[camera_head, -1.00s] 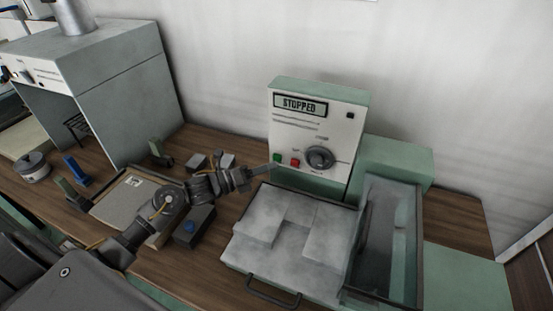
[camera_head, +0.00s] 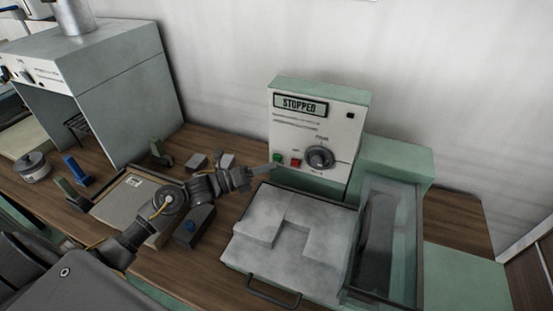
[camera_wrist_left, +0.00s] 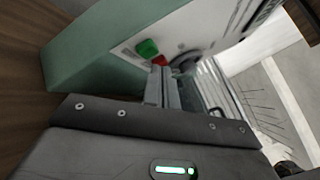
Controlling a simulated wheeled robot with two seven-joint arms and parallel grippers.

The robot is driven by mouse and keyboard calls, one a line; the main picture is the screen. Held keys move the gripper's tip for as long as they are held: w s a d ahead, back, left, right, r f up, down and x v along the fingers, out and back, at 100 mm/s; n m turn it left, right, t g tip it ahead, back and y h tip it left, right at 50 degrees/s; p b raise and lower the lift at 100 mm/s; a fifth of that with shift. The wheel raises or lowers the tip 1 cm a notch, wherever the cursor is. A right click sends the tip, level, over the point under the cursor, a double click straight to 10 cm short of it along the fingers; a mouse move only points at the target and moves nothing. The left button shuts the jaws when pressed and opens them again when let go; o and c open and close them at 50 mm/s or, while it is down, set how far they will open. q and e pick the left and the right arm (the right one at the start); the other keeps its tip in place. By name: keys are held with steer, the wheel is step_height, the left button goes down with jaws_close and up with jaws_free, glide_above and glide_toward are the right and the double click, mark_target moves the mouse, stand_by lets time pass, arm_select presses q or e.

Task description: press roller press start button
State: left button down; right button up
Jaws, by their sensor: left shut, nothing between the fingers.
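The roller press control panel (camera_head: 312,125) stands upright at the back, and its display (camera_head: 300,105) reads "STOPPED". A green button (camera_head: 278,158) and a red button (camera_head: 295,162) sit low on the panel, left of a round dark dial (camera_head: 320,158). My left gripper (camera_head: 270,170) is shut and empty, its tip close to the panel just below the green button. In the left wrist view the green button (camera_wrist_left: 147,48) and red button (camera_wrist_left: 160,61) show just beyond the fingers (camera_wrist_left: 162,75). I cannot tell if the fingertips touch the panel. My right gripper is not in view.
A press bed with pale blocks (camera_head: 265,215) and a front handle (camera_head: 272,292) lies below the panel. A glass-sided bin (camera_head: 385,240) stands to its right. A grey hood (camera_head: 120,90) stands at left, with small tools and a beige board (camera_head: 125,200) on the wooden bench.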

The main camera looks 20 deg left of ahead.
arm_select(q)
steer(key=shift+w, duration=0.1)
steer(key=shift+w+b, duration=0.35)
steer(key=shift+b, duration=0.05)
